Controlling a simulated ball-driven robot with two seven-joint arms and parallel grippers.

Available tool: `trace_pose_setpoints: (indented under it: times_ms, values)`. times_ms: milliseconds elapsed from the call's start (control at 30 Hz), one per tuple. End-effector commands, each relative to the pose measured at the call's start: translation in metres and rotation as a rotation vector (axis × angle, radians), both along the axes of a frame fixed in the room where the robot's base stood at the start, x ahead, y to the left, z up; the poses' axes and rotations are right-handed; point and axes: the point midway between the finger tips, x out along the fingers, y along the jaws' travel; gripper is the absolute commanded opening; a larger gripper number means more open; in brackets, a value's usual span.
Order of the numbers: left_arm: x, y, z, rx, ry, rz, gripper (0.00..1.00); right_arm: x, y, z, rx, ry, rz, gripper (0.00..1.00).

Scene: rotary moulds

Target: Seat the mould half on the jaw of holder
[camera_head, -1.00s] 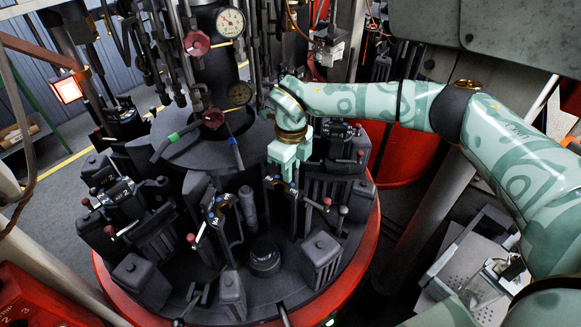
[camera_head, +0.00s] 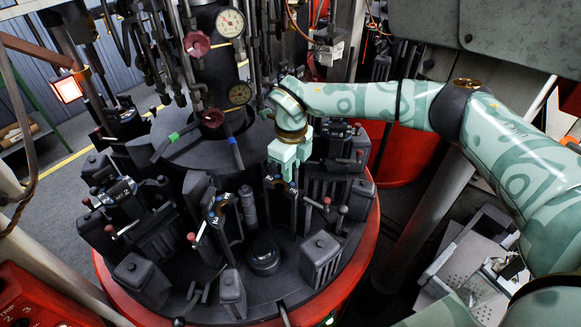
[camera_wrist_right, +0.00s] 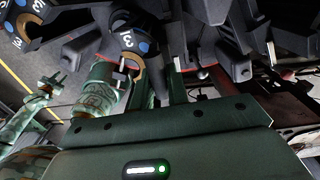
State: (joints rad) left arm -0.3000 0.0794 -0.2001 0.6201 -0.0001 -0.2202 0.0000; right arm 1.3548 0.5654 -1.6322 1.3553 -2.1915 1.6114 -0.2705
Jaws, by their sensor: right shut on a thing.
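My right gripper (camera_head: 284,174) points down over the right back part of the round dark table (camera_head: 190,312). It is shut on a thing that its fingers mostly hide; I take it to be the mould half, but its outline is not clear. A dark holder (camera_head: 217,213) with a numbered plate and levers stands left of and in front of the gripper. In the right wrist view my fingers (camera_wrist_right: 162,88) reach among dark holder parts, with a numbered jaw (camera_wrist_right: 127,42) close to their left. I cannot tell whether the held thing touches a jaw.
Several dark blocks and holders with red-knobbed levers crowd the table, including a block (camera_head: 321,257) at front right. A low round dark boss (camera_head: 264,257) stands near the front. A dark column (camera_head: 222,75) with gauges and pipes rises behind. A grey perforated tray (camera_head: 465,255) lies at right.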

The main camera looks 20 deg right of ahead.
Motion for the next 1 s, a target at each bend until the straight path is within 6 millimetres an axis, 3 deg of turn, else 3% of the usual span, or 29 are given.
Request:
trace_pose_setpoints:
  times_ms: [1000]
  values:
    - [0.000, 0.000, -0.006, 0.000, 0.001, 0.000, 0.28, 0.002, 0.001, -0.007, 0.004, -0.008, 0.000, 0.00]
